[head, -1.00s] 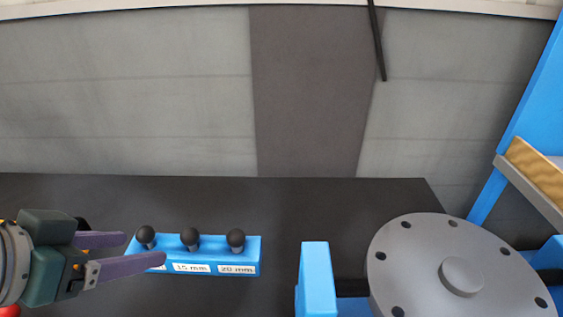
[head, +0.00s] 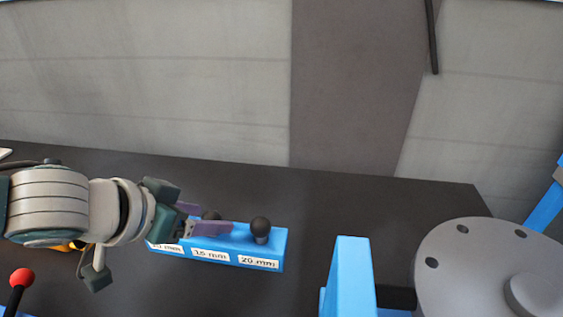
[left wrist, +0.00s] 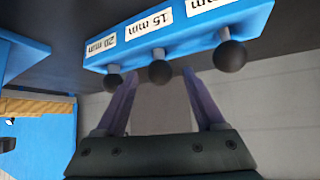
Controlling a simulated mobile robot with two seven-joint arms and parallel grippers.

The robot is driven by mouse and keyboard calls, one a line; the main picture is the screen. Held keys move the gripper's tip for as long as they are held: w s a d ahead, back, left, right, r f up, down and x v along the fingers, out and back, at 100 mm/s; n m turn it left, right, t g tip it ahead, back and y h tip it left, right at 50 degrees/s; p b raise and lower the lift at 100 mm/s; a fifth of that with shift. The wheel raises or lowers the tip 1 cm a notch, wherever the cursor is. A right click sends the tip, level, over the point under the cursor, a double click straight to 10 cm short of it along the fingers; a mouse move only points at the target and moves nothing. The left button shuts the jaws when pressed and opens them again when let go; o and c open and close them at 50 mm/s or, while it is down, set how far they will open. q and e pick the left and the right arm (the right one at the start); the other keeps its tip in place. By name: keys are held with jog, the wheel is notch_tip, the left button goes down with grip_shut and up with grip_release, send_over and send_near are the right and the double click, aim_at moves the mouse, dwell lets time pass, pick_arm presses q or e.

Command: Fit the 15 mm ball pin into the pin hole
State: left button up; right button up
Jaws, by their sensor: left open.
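The blue pin rack (head: 225,255) holds a row of black ball pins above printed labels. The ball pin over the 15 mm label (head: 211,215) shows between the purple fingers of my left gripper (head: 215,218). In the left wrist view, that 15 mm ball (left wrist: 159,72) lies between the two open fingertips (left wrist: 160,78), with a gap on both sides. The 20 mm ball pin (head: 260,226) stands upright at the rack's right end. The 10 mm pin is hidden in the head view but shows in the left wrist view (left wrist: 229,56). I cannot tell which opening is the pin hole.
A grey round flange (head: 460,285) with dark rim holes and a raised centre is at the right, cut by the frame. A blue upright block (head: 350,280) stands left of it. A red ball-topped lever (head: 22,278) is at lower left. Dark table behind the rack is clear.

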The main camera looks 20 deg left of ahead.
pick_arm(q)
jog(key=shift+w+f, duration=0.15)
jog(key=shift+w, duration=0.05)
grip_shut()
dwell(0.5)
